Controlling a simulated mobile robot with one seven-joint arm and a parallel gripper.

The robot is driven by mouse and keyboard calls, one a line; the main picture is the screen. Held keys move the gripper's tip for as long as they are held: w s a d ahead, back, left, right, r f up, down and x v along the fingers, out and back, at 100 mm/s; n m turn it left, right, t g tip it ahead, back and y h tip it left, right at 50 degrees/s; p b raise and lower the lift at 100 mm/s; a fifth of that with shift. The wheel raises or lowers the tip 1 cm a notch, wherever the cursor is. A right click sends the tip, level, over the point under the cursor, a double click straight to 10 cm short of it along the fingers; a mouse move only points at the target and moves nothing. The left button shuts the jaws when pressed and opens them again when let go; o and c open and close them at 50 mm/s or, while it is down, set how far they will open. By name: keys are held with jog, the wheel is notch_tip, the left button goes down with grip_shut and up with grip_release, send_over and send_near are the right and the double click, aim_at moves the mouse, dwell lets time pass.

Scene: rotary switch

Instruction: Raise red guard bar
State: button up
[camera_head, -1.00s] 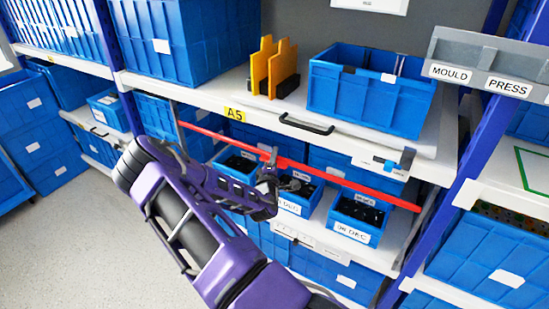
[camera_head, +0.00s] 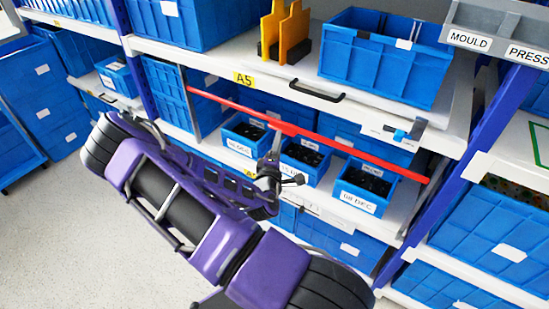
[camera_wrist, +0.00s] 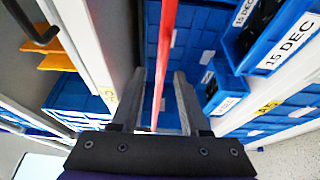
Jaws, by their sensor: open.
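The red guard bar (camera_head: 345,149) runs slanting across the front of the shelf bay under the A5 shelf, from upper left to lower right in the head view. My gripper (camera_head: 276,143) is at the bar's middle, reaching up to it from below. In the wrist view the red bar (camera_wrist: 160,75) runs lengthwise between the two open fingers of my gripper (camera_wrist: 157,95). It shows gaps to both fingers, and I cannot tell how deep between them it lies. Part of the fingers is hard to make out in the head view.
Small blue bins (camera_head: 367,188) with dark contents stand on the shelf behind the bar. Above is the A5 shelf edge (camera_head: 215,66) with a black handle (camera_head: 317,91) and a grey-blue latch (camera_head: 405,132) near its right end. Open floor (camera_head: 50,240) lies at left.

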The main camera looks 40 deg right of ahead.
jog(key=v, duration=0.6)
jog(key=shift+s+a, duration=0.25)
jog(key=shift+r, duration=0.1)
